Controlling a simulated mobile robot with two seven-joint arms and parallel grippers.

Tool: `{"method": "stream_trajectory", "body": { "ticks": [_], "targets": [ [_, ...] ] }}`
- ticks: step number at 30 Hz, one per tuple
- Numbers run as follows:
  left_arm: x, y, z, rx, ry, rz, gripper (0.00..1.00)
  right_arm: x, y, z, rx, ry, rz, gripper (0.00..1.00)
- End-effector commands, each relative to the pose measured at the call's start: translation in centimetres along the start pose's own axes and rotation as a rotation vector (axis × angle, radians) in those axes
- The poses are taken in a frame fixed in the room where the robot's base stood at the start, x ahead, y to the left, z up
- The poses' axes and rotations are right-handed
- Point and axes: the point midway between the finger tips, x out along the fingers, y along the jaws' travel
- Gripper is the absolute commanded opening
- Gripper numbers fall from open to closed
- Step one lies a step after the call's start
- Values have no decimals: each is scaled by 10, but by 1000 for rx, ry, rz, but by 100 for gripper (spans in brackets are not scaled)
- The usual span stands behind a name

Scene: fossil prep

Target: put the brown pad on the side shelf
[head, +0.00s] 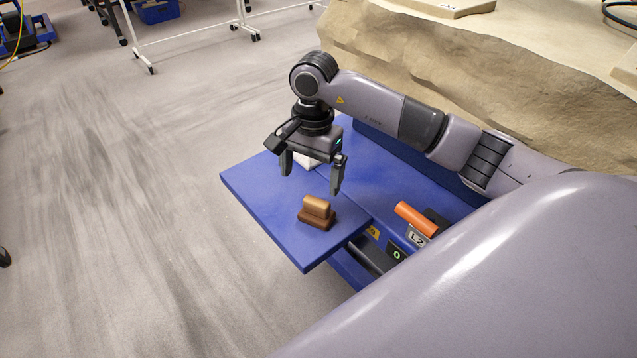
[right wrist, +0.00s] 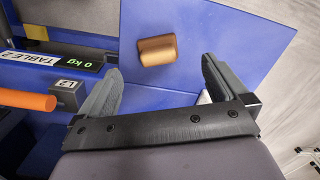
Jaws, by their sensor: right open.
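The brown pad (head: 317,213), a dark brown base with a lighter tan top, rests upright on the blue side shelf (head: 245,185), close to its right edge. It also shows in the right wrist view (right wrist: 157,50), lying on the blue panel (right wrist: 240,32). My right gripper (head: 312,178) is open and empty. It hangs above the shelf, a little beyond the pad in the head view, with its fingers pointing down and apart from it. In the right wrist view the pad lies beyond the open fingertips (right wrist: 160,75). My left gripper is out of view.
A white item (head: 306,160) lies partly hidden behind the right gripper. An orange cylinder (head: 416,219) and a grey L2 block (head: 416,237) are on the blue cart surface to the right. A large tan rock-like block (head: 480,75) rises behind. The shelf's left part is clear.

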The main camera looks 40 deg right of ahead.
Motion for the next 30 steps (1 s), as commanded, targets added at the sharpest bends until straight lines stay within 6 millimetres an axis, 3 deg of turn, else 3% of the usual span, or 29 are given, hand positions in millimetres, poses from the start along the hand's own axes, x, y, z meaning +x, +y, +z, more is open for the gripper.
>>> {"method": "stream_trajectory", "body": {
  "ticks": [2,5,6,9,13,16,19,22,24,25,30],
  "targets": [
    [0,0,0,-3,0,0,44,17,-6,34,8,-123,-41,100],
    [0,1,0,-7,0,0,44,34,-15,100,73,-384,-122,100],
    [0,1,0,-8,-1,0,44,36,-18,130,121,-515,-149,100],
    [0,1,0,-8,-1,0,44,24,-23,197,288,-863,-186,100],
    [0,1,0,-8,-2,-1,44,-12,-28,250,577,-1309,-157,100],
    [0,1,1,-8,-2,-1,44,-41,-32,262,853,-1639,-71,100],
    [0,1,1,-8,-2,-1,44,-58,-37,248,1180,-1944,67,100],
    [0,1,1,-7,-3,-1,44,-52,-39,217,1553,-2210,254,100],
    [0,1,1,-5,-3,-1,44,-33,-36,191,1836,-2365,413,100],
    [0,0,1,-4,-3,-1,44,-21,-32,181,-1945,2401,-483,100],
    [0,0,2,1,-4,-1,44,70,14,137,-1661,1595,-603,100]
  ]
}}
